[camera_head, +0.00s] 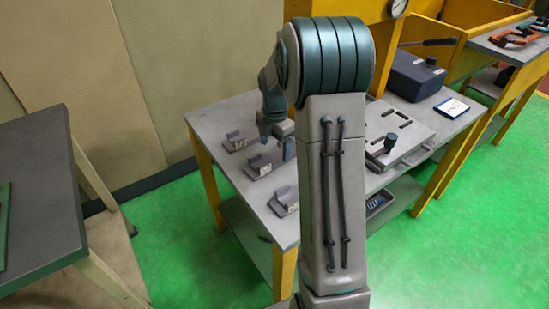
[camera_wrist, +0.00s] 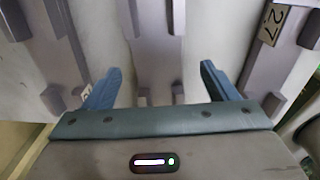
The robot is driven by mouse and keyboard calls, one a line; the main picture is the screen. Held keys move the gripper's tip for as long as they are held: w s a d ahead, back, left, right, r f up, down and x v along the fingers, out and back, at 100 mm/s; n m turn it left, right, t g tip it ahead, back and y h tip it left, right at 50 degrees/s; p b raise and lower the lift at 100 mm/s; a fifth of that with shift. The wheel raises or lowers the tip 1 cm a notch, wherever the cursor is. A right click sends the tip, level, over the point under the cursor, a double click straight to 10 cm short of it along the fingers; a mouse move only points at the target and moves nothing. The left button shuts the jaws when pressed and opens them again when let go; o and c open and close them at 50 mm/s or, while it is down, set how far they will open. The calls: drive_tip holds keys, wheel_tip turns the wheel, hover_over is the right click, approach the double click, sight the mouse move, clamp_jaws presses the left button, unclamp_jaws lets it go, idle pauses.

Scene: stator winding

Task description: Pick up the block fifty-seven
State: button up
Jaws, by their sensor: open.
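Three grey blocks with raised sides and small number tags stand in a row on the grey table: a far block (camera_head: 235,142), a middle block (camera_head: 258,166) and a near block (camera_head: 285,203). Their numbers are too small to read in the head view. My gripper (camera_head: 279,146) is over the table beside the middle block. In the wrist view my gripper (camera_wrist: 160,70) is open and empty, with a grey block (camera_wrist: 155,45) between the fingers' lines. A right block (camera_wrist: 287,50) bears a tag that seems to read 27. A left block (camera_wrist: 45,50) has a mostly hidden tag.
A slotted grey plate (camera_head: 402,132) with a dark knob (camera_head: 390,143) lies right of my arm. A dark blue box (camera_head: 413,76) and a small white card (camera_head: 451,107) are farther back. My arm hides part of the tabletop. Another table (camera_head: 40,190) stands at left.

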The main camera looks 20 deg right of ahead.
sight(274, 156)
wheel_tip(274, 156, down, 3)
drive_tip(key=shift+w+f, duration=0.1)
drive_tip(key=shift+f, duration=0.1)
drive_tip(key=shift+c, duration=0.3)
drive_tip(key=shift+r, duration=0.1)
drive_tip(key=c, duration=1.4)
